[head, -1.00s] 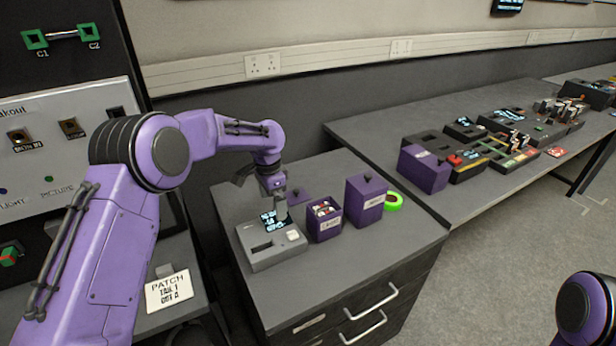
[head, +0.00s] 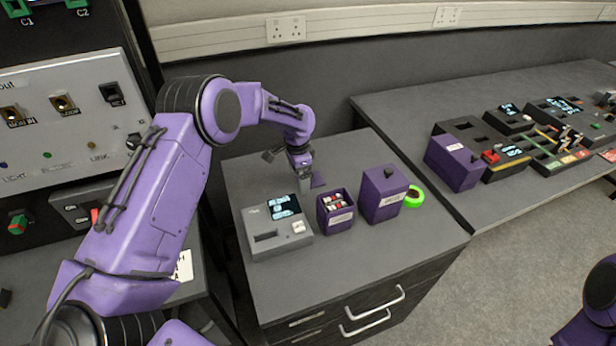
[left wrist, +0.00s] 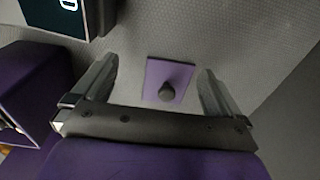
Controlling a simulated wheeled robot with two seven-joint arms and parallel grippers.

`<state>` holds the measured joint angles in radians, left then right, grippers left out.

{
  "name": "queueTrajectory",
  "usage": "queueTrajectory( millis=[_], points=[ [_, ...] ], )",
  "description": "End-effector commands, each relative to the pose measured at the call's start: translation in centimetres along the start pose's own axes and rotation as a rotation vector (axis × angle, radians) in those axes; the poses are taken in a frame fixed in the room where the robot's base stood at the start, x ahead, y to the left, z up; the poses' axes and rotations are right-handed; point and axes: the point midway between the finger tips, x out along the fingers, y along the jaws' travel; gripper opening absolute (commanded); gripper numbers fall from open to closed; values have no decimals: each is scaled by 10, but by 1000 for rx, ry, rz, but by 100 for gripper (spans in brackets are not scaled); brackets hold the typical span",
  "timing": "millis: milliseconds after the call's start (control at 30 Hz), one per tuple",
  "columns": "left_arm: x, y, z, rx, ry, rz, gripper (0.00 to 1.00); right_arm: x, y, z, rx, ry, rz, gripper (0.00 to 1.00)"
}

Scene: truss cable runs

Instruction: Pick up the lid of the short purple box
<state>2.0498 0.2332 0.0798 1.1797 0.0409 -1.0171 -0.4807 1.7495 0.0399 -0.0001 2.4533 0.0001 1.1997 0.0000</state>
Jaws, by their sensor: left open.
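The lid (head: 318,180) is a flat purple plate that lies on the cabinet top behind the short purple box (head: 337,221). In the left wrist view the lid (left wrist: 154,75) shows whole, with a dark round knob on it. The short purple box is open and holds small red and white items. My left gripper (head: 304,192) is above the cabinet top, beside the lid in the head view, and partly hides it. In the left wrist view my left gripper (left wrist: 160,82) is open and empty, one finger to each side of the lid. My right gripper is out of view.
A taller purple box (head: 382,200) with its knobbed lid on stands right of the short one, beside a green ring (head: 414,197). A grey device with a screen (head: 275,228) stands on the left. Clear cabinet top lies in front.

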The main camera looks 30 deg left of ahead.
Motion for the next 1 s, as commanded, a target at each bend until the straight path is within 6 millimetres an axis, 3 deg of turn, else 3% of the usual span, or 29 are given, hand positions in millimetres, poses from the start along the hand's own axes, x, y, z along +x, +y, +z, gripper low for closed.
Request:
queueTrajectory(
  millis=[100, 300, 467, 500, 833, 1000],
  points=[
    [13, -4, -6, 0, -3, 4, 100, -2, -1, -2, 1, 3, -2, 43],
    [18, -6, -9, 0, -5, 6, 100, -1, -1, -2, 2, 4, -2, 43],
    [18, -7, -9, -1, -6, 6, 47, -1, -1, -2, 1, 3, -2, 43],
    [18, -7, -9, -1, -6, 5, 44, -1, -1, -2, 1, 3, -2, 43],
    [15, -8, -9, -1, -5, 4, 44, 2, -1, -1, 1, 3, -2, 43],
    [-9, -9, -10, -1, -2, 1, 44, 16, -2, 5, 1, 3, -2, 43]
  ],
)
